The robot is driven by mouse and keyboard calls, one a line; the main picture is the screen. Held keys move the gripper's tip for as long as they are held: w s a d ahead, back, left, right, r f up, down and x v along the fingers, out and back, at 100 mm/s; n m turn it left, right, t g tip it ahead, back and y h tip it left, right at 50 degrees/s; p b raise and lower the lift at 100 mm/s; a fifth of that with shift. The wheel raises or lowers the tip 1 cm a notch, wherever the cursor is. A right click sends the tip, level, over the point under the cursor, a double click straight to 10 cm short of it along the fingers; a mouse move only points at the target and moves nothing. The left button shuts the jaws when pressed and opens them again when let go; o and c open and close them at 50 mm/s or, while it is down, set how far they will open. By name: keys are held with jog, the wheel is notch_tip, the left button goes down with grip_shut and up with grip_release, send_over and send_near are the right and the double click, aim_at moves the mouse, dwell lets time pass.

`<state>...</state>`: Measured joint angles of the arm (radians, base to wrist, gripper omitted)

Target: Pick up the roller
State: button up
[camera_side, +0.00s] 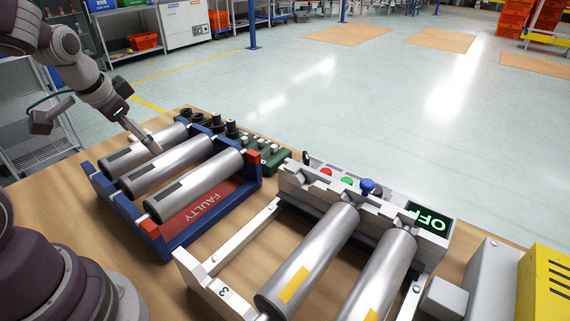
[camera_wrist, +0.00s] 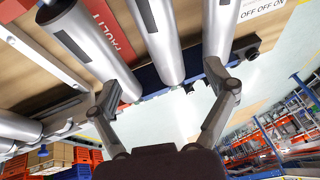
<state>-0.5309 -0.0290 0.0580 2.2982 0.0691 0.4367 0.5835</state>
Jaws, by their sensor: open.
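In the side view, three silver rollers lie side by side in a blue rack (camera_side: 167,243): a far roller (camera_side: 122,160), a middle roller (camera_side: 185,158) and a near roller (camera_side: 205,178). The rack has a red panel marked FAULTY (camera_side: 205,209). My gripper (camera_side: 152,143) reaches down over the far and middle rollers, and its fingers are hard to separate there. In the wrist view my gripper (camera_wrist: 165,88) is open and empty. Its fingers are spread wide, with the middle roller (camera_wrist: 157,38) seen between them; contact cannot be told.
A white frame (camera_side: 195,280) holds two more rollers (camera_side: 310,262) with yellow patches. Behind it stands a control box (camera_side: 435,240) reading OFF, with coloured buttons. Green and black fittings (camera_side: 262,150) stand behind the blue rack. A yellow and grey machine (camera_side: 545,285) is at right.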

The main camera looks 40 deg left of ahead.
aim_at(162, 158)
jog(key=x, duration=1)
jog(key=shift+f, duration=0.15)
jog(key=shift+c, duration=0.3)
jog(key=c, duration=1.3)
jog(key=shift+o, duration=0.2)
notch_tip(162, 158, up, 10)
jog(key=shift+r, duration=0.1)
